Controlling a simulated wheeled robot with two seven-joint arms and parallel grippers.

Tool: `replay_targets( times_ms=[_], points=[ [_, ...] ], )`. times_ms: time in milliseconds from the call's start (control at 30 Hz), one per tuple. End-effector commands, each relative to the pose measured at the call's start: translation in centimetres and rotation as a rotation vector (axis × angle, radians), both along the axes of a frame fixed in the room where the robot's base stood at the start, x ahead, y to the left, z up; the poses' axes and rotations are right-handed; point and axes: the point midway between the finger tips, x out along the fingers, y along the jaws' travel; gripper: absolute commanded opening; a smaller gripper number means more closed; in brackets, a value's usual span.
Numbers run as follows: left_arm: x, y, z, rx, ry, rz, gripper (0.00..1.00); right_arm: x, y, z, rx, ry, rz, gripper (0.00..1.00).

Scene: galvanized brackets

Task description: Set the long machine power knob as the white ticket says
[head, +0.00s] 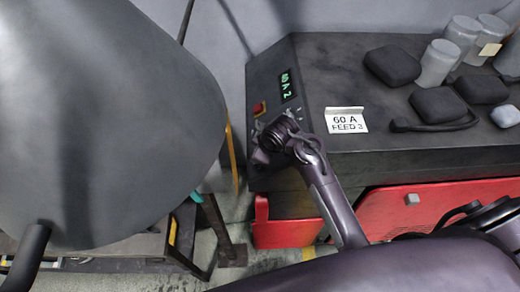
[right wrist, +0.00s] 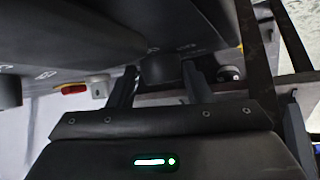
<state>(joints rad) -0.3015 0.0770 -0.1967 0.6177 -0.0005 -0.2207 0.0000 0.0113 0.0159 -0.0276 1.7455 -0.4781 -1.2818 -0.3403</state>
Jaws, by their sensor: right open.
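The white ticket (head: 346,120) stands on the dark machine top and reads "60 A FEED 3". The machine (head: 390,155) has a sloped panel at its left end with a green-lit display (head: 288,85) that appears to read "60 A 2". My right gripper (head: 266,146) is at the lower part of this panel and hides most of the controls there. In the right wrist view my right gripper (right wrist: 160,88) is open, with a dark round knob (right wrist: 160,68) between its fingers. Finger contact cannot be told. The knob's pointer is hidden. My left gripper is not in view.
A red button (head: 258,108) sits on the panel above my gripper. Another dark knob (right wrist: 9,91) shows at the left of the wrist view. Dark pads (head: 392,65) and grey jars (head: 437,62) crowd the machine top. A large grey rounded shape fills the head view's left.

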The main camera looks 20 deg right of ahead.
Motion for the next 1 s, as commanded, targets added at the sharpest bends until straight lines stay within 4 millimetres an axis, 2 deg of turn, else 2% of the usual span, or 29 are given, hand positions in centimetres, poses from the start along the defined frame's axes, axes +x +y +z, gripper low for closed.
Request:
replay_targets(
  times_ms=[67, 300, 1000],
  points=[
    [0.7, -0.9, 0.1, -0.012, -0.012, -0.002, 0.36, 0.0, 0.0, 0.0, 0.000, 0.000, 0.000, 0.45],
    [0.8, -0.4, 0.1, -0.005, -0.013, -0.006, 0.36, -0.1, 0.0, 0.0, 0.000, 0.001, 0.000, 0.15],
    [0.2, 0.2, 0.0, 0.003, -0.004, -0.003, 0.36, -0.1, 0.0, -0.1, -0.001, 0.004, -0.001, 0.14]
  ],
)
